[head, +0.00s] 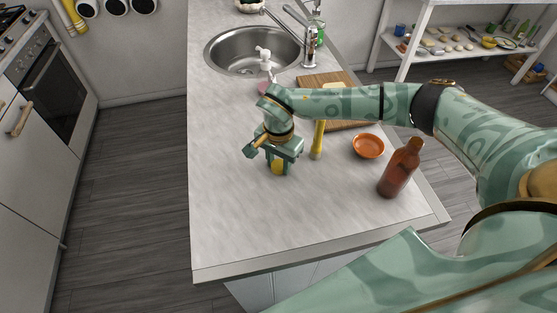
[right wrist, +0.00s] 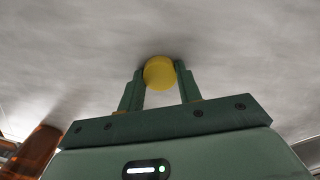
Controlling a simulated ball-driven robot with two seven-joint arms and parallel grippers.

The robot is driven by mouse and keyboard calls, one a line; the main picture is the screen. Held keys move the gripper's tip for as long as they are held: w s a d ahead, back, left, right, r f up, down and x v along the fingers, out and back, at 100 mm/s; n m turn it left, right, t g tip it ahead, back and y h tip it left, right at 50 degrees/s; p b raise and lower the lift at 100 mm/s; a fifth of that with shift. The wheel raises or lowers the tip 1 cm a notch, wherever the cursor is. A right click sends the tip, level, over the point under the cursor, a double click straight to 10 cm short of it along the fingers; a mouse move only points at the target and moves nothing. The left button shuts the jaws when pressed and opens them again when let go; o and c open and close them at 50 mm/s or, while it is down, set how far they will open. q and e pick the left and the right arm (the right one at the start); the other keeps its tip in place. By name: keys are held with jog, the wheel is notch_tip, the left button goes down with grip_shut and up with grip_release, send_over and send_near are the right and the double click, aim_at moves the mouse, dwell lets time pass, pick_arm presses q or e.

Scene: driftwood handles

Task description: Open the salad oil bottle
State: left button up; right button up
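The brown bottle (head: 400,168) stands upright near the front right of the counter, and its narrow neck shows no yellow cap. Part of an amber-brown thing, likely this bottle, shows at the lower left of the right wrist view (right wrist: 38,147). My right gripper (head: 279,165) points down over the middle of the counter, to the left of the bottle and apart from it. In the right wrist view its fingers (right wrist: 160,80) are closed on both sides of a round yellow cap (right wrist: 159,73). I cannot tell whether the cap touches the counter. My left gripper is out of view.
An orange bowl (head: 368,146) sits beside the bottle. A yellow-handled thing (head: 318,140) stands partly behind my right arm. A cutting board (head: 345,122), a pump dispenser (head: 265,62) and a sink (head: 235,50) lie farther back. The counter's front left is clear.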

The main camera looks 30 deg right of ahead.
aim_at(279, 165)
jog(key=o, duration=0.4)
notch_tip(279, 165, up, 12)
jog(key=shift+r+p, duration=0.15)
jog(key=shift+p, duration=0.3)
